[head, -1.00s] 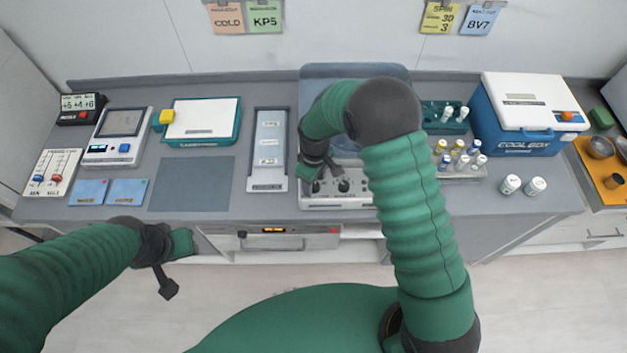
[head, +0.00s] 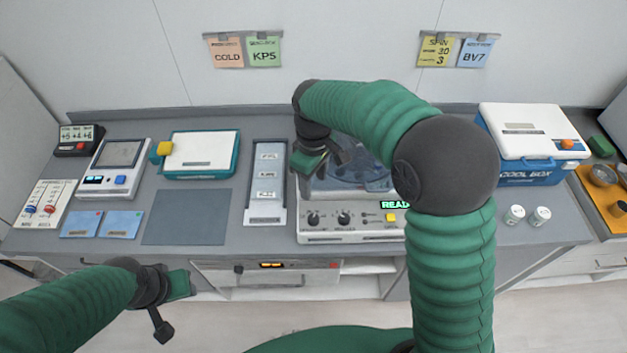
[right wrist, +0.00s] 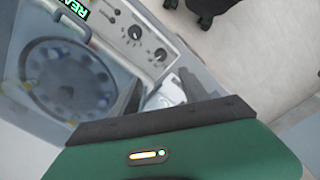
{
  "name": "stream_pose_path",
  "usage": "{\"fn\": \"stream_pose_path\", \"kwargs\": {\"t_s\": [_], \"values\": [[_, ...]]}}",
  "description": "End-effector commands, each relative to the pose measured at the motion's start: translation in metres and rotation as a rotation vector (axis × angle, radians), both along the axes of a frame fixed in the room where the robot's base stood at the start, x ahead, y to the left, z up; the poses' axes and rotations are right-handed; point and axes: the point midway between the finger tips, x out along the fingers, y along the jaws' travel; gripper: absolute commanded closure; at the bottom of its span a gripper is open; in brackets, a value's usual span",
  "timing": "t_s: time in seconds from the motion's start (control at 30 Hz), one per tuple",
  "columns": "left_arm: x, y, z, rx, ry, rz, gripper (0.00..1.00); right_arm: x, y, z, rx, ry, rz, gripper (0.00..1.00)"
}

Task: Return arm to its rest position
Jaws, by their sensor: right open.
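My right arm (head: 452,250) bends up and over the bench, with its dark elbow in front of the right part of the centrifuge. My right gripper (head: 327,162) is open and empty, above the left side of the centrifuge (head: 312,236). The centrifuge's clear lid (head: 372,172) is down over the round rotor, which also shows in the right wrist view (right wrist: 70,82). Its panel display (head: 395,204) is lit green. My left gripper (head: 178,284) hangs in front of the bench, at lower left; its jaws cannot be made out.
Left of the centrifuge stand a tray of labelled strips (head: 266,212), a grey mat (head: 187,217) and a teal-edged box (head: 228,155). A cool box (head: 530,172) and two white-capped vials (head: 526,215) stand right. My arm hides the tube racks.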

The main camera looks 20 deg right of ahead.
Motion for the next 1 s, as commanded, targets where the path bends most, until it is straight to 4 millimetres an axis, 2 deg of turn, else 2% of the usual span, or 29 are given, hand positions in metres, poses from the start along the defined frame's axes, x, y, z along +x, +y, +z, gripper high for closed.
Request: {"fn": "stream_pose_path", "kwargs": {"t_s": [0.13,0.5,0.63,0.77,0.9,1.0], "values": [[0.0,0.0,-0.001,0.0,0.0,0.0,0.64,0.0,0.0,0.009,0.0,0.0,0.0,0.48],[0.0,0.0,-0.001,0.0,0.0,0.0,0.64,0.0,0.0,0.009,0.0,0.0,0.0,0.48],[0.0,0.0,-0.009,0.0,0.0,0.0,0.64,-0.01,-0.005,-0.002,0.001,-0.015,-0.046,0.48],[0.0,0.0,-0.031,0.0,0.0,0.0,0.64,-0.051,-0.02,-0.041,0.011,-0.077,-0.233,0.48],[0.0,0.0,-0.052,0.0,0.0,0.0,0.64,-0.11,-0.038,-0.083,0.043,-0.163,-0.484,0.48],[0.0,0.0,-0.059,0.0,0.0,0.0,0.64,-0.141,-0.045,-0.102,0.067,-0.205,-0.612,0.48]]}}
